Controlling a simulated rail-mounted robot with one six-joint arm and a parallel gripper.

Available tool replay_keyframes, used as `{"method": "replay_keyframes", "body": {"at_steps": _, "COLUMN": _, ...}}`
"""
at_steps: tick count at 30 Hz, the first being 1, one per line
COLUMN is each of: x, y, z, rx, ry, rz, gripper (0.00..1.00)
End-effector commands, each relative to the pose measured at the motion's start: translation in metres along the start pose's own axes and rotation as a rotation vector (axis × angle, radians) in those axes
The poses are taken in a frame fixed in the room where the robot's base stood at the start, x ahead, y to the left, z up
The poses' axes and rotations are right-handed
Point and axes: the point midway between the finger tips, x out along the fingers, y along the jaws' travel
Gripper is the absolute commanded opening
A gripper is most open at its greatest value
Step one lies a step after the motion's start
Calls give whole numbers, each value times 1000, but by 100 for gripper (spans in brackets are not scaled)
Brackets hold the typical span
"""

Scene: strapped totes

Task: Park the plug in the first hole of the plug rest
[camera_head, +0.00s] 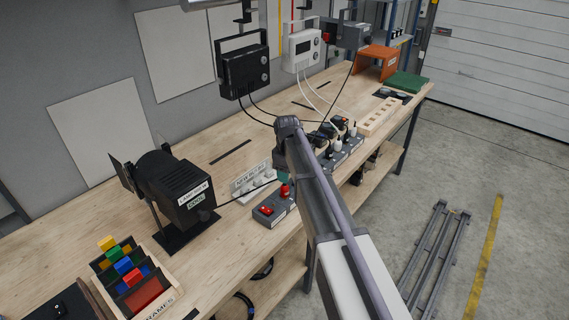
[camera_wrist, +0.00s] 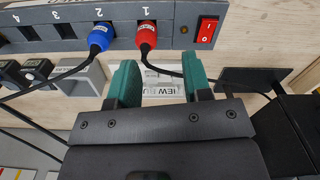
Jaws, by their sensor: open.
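A red plug (camera_wrist: 146,36) sits in socket 1 of the grey power strip (camera_wrist: 176,18), and a blue plug (camera_wrist: 101,38) sits in socket 2. Both have black cords. My gripper (camera_wrist: 160,80) is open and empty; its green fingers point toward the strip, apart from the red plug. In the head view the red plug (camera_head: 284,190) shows on the strip (camera_head: 272,207), and my arm hides most of the gripper. A pale wooden block with a row of holes, apparently the plug rest (camera_head: 380,117), lies farther along the bench; its holes look empty.
A red rocker switch (camera_wrist: 207,31) is on the strip. A white labelled piece (camera_head: 252,181) stands behind it.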

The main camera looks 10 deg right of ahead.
Motion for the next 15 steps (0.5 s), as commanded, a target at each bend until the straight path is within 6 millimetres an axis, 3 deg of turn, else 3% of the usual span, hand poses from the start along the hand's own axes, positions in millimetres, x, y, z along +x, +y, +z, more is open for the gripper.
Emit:
{"method": "replay_keyframes", "body": {"at_steps": 1, "x": -1, "y": 25, "z": -22, "rx": -157, "ry": 0, "rz": -1, "gripper": 50}}
{"method": "replay_keyframes", "body": {"at_steps": 2, "x": 0, "y": 31, "z": -26, "rx": -257, "ry": 0, "rz": -1, "gripper": 53}}
{"method": "replay_keyframes", "body": {"at_steps": 6, "x": 1, "y": 29, "z": -25, "rx": -549, "ry": 0, "rz": -1, "gripper": 65}}
{"method": "replay_keyframes", "body": {"at_steps": 11, "x": 2, "y": 28, "z": -24, "rx": -605, "ry": 0, "rz": -1, "gripper": 65}}
{"method": "replay_keyframes", "body": {"at_steps": 15, "x": 13, "y": 28, "z": -24, "rx": -603, "ry": 0, "rz": -1, "gripper": 65}}
